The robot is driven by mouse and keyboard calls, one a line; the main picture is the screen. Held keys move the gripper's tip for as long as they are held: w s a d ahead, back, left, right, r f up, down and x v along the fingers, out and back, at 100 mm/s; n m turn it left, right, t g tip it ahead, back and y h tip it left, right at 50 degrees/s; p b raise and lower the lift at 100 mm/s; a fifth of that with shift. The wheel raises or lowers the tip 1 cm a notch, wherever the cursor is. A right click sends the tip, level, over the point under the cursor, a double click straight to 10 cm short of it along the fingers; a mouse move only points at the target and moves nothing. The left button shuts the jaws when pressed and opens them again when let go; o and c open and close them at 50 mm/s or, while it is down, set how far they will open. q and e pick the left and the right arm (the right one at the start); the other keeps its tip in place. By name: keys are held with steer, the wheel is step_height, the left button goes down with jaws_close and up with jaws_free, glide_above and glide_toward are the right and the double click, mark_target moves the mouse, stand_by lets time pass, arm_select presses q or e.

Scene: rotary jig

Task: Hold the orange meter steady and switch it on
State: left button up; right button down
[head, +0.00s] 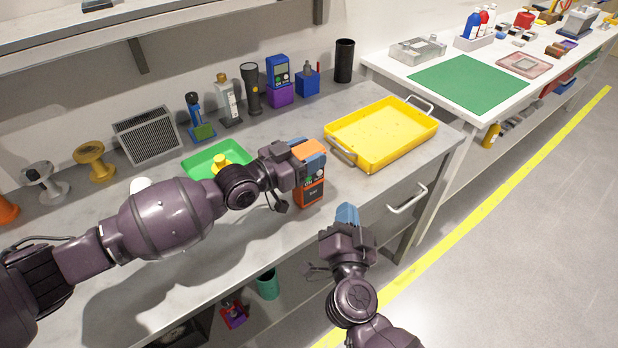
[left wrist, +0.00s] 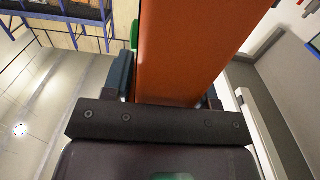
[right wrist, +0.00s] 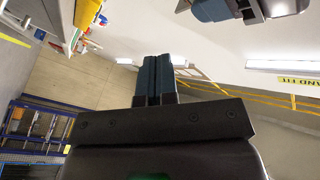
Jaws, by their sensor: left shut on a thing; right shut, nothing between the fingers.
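The orange meter (head: 312,190) stands upright near the front edge of the grey bench, with a dark face and a small green display. My left gripper (head: 300,160) is shut on it from the left. The left wrist view shows the meter's orange side (left wrist: 185,50) between the fingers. My right gripper (head: 347,214) is shut and empty, to the right of and in front of the meter, apart from it. Its blue fingertips also show pressed together in the right wrist view (right wrist: 158,78). The meter's switch is too small to make out.
A yellow tray (head: 378,135) sits to the right behind the meter. A green tray (head: 215,158) lies behind my left arm. A blue meter (head: 278,70) on a purple block and a black cylinder (head: 344,60) stand along the wall. The space before the bench is free.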

steer(key=w+a, duration=0.4)
steer(key=w, duration=0.2)
steer(key=shift+w+a, duration=0.3)
steer(key=shift+w+a, duration=0.1)
steer(key=shift+w, duration=0.05)
stand_by(1.9)
steer(key=shift+w+a, duration=0.15)
steer(key=shift+w, duration=0.05)
steer(key=shift+w+a, duration=0.2)
steer(key=shift+w, duration=0.1)
stand_by(1.0)
steer(key=shift+s+d, duration=0.45)
steer(key=shift+s, duration=0.25)
steer(key=s+d, duration=0.1)
steer(key=s, duration=0.1)
steer(key=s+d, duration=0.2)
stand_by(0.8)
